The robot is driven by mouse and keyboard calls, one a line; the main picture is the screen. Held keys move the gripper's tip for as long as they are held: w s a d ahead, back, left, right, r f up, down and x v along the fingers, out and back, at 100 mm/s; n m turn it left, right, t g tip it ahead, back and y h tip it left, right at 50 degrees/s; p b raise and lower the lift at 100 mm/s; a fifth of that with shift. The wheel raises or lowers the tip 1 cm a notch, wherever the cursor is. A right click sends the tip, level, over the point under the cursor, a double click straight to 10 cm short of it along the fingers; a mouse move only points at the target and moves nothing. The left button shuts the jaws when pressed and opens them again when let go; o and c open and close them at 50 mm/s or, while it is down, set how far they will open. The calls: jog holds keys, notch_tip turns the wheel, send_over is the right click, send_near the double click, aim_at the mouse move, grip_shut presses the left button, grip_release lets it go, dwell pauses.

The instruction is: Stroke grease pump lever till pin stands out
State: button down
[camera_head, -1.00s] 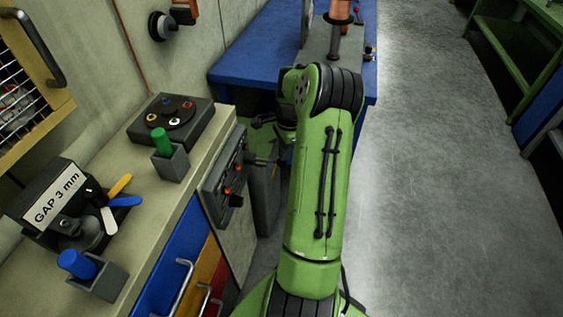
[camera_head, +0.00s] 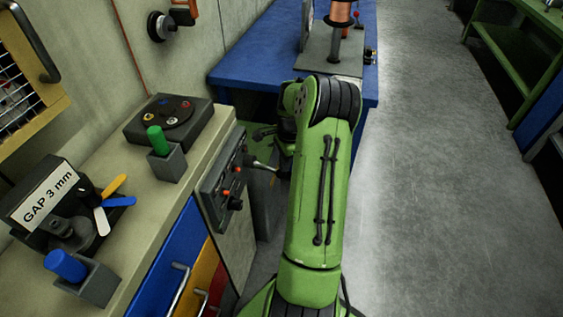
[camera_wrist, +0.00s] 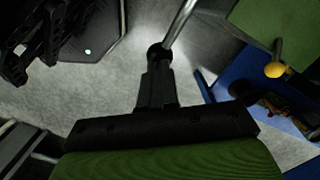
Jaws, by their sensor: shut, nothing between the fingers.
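A metal rod (camera_wrist: 178,22), which looks like the pump lever, runs down from the top of the wrist view to a dark round end at my fingertips. My gripper (camera_wrist: 157,62) is shut with nothing between its fingers, touching or very close to that end; I cannot tell which. In the head view a short grey rod (camera_head: 262,166) sticks out beside a dark panel (camera_head: 213,190) on the cabinet's end, left of my arm. My gripper is mostly hidden there behind my green arm. The panel has small red parts, but I cannot make out the pin.
The cabinet's worktop (camera_head: 125,205) at left holds a gauge marked "GAP 3 mm" (camera_head: 45,198), a green-handled tool (camera_head: 158,141) and a blue-handled one (camera_head: 65,266). A blue bench (camera_head: 250,60) stands ahead. The grey floor (camera_head: 420,190) at right is clear up to green shelving (camera_head: 510,65).

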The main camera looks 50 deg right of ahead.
jog(key=shift+s+d+r+p, duration=0.25)
jog(key=shift+s+d+p, duration=0.15)
jog(key=shift+d, duration=0.2)
jog(key=shift+s+d+r+p, duration=0.2)
jog(key=shift+s+d+p, duration=0.15)
jog(key=shift+d, duration=0.25)
notch_tip(320, 180, up, 16)
jog(key=d+p, duration=0.1)
jog(key=p, duration=0.3)
jog(key=shift+s+d+p, duration=0.25)
jog(key=shift+s+p, duration=0.1)
jog(key=shift+s, duration=0.05)
jog(key=shift+f, duration=0.15)
